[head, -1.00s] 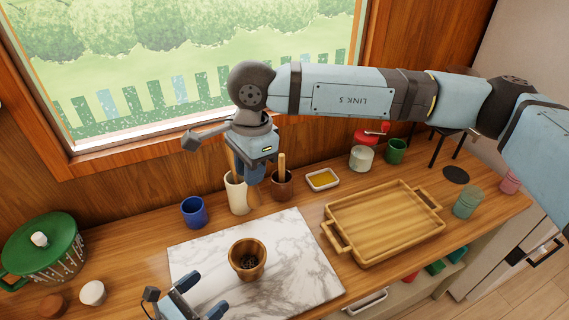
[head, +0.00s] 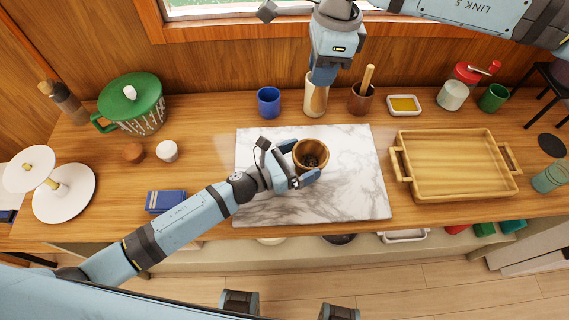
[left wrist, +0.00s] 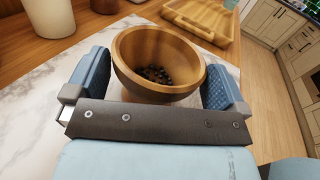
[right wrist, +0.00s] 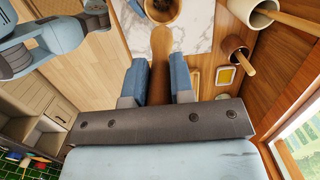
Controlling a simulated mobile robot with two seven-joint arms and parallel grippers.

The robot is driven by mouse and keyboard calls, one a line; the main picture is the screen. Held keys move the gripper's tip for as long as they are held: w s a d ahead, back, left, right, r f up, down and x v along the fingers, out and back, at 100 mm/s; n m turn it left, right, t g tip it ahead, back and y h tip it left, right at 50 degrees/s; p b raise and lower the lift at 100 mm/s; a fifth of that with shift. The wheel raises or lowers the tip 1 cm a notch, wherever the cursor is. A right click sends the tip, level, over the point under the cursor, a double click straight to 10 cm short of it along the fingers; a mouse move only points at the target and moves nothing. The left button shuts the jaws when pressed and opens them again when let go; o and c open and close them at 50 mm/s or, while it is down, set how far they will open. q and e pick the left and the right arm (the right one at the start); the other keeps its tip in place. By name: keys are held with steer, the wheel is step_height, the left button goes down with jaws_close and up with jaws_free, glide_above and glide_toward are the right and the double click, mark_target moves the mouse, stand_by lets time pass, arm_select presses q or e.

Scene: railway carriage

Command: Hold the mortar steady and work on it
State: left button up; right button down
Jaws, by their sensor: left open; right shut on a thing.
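The wooden mortar (head: 312,145) stands upright on the marble board (head: 357,190), with dark peppercorn-like bits inside. My left gripper (head: 289,161) is open, with one finger on either side of the mortar. In the left wrist view the mortar (left wrist: 185,48) is between the fingers, and I cannot tell whether they touch it. My right gripper (head: 325,74) is shut on a wooden pestle-shaped tool (right wrist: 160,85). It holds the tool above the counter, near the white holder (head: 309,84). The tool's lower end points down, apart from the mortar.
A brown cup (head: 361,103) with a wooden handle in it and a blue cup (head: 268,101) stand behind the board. A wooden tray (head: 455,196) lies to the right. A green-lidded pot (head: 131,100), small jars and a blue packet (head: 165,200) are to the left.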

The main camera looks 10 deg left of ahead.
arm_select(q)
steer(key=shift+x, duration=0.85)
steer(key=shift+c, duration=0.2)
steer(key=c, duration=0.7)
arm_select(e)
steer(key=c, duration=1.8)
jaws_free()
jaws_close()
step_height(320, 180, down, 19)
steer(key=w+g, duration=0.2)
steer(key=shift+a, duration=0.2)
